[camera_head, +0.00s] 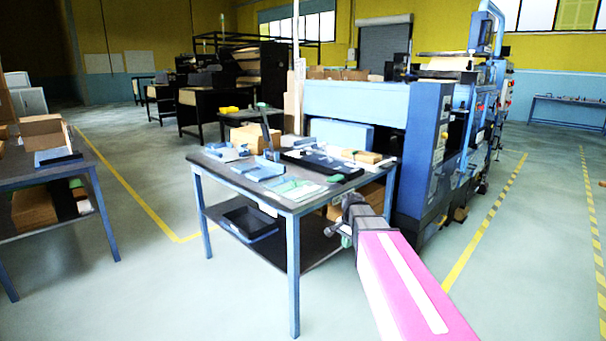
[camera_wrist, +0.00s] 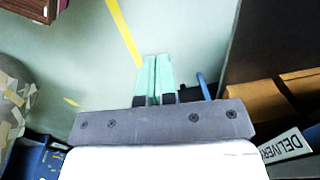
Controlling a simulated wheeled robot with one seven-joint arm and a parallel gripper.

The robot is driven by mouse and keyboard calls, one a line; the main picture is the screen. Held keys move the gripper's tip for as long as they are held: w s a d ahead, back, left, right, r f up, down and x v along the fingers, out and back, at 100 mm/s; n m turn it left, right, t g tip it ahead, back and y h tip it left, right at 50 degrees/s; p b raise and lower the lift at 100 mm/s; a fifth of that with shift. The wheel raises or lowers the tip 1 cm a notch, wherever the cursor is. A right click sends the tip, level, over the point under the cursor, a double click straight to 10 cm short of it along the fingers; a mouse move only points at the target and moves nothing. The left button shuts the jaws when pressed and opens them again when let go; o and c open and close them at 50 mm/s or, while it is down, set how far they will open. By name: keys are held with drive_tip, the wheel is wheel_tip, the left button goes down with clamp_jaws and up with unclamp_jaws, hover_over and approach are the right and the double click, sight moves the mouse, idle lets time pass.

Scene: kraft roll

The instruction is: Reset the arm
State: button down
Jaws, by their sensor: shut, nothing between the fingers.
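My arm, with a pink and white link, reaches in from the bottom right of the head view. My gripper (camera_head: 342,236) is at its end, in front of the near right corner of the work table (camera_head: 293,208). In the wrist view, the two pale green fingers of my gripper (camera_wrist: 157,58) lie side by side, shut with nothing between them. Pale floor with a yellow line shows past the fingertips. The gripper appears apart from the table in the head view, though the exact gap is hard to judge.
A blue machine (camera_head: 421,150) stands behind and right of the table. The tabletop holds several tools, trays and a small box. A lower shelf carries a dark bin (camera_head: 248,223). Another table (camera_head: 50,180) stands at left. Open floor lies between the tables and at right.

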drive_tip(key=s+d+f+n, duration=0.1)
drive_tip(key=s+f+n, duration=0.3)
drive_tip(key=s, duration=0.5)
drive_tip(key=s+d+f+n, duration=0.1)
drive_tip(key=s+f+n, duration=0.4)
drive_tip(key=s, duration=0.4)
drive_tip(key=shift+f+g+h, duration=0.3)
drive_tip(key=shift+f+g, duration=0.1)
drive_tip(key=shift+f, duration=0.3)
drive_tip(key=shift+d, duration=0.1)
